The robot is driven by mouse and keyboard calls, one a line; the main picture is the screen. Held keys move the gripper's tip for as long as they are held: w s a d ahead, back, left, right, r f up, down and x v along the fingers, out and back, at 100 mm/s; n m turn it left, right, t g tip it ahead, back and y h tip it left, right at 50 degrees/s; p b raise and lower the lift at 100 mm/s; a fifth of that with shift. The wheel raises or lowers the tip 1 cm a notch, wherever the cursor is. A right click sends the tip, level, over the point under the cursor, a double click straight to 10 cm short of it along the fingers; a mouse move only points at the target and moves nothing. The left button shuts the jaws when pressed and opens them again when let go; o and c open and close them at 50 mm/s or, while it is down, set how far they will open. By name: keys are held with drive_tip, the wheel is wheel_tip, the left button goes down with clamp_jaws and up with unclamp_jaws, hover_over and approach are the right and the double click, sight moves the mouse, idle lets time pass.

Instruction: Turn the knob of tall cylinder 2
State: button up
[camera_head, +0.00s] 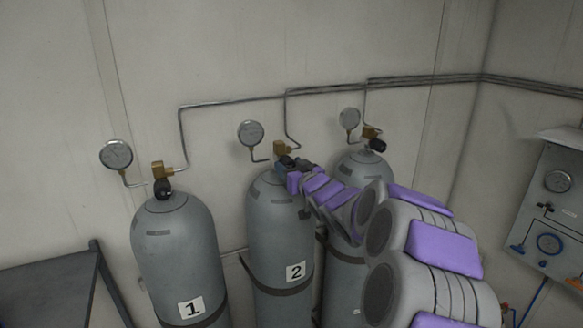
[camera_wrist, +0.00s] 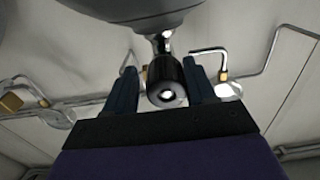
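Tall cylinder 2 (camera_head: 279,235) is a grey tank with a "2" label, standing between two others in the head view. Its brass valve (camera_head: 282,148) is at the top, and my gripper (camera_head: 290,163) is at the knob just below it, mostly covering it. In the wrist view the black knob (camera_wrist: 166,82) sits between the two dark fingers of my gripper (camera_wrist: 163,90). The fingers are apart, one on each side of the knob. A small gap shows at the left finger; the right finger is very close, and I cannot tell whether it touches.
Cylinder 1 (camera_head: 178,250) stands to the left, and a third cylinder (camera_head: 347,265) is partly behind my arm. Round gauges (camera_head: 251,133) and thin pipes run along the wall. A dark table (camera_head: 50,285) is at lower left, a control panel (camera_head: 553,215) at right.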

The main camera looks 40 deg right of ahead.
drive_tip(key=shift+a, duration=0.35)
drive_tip(key=shift+c, duration=1.4)
drive_tip(key=shift+d, duration=0.1)
drive_tip(key=shift+c, duration=1.3)
drive_tip(key=shift+n+b, duration=0.55)
drive_tip(key=shift+n, duration=0.35)
drive_tip(key=o, duration=1)
drive_tip(key=shift+s+d, duration=0.1)
drive_tip(key=shift+s, duration=0.1)
drive_tip(key=shift+o, duration=0.2)
drive_tip(key=shift+w, duration=0.15)
drive_tip(key=b+v, duration=0.1)
drive_tip(key=v, duration=1.6)
drive_tip(key=shift+b, duration=0.3)
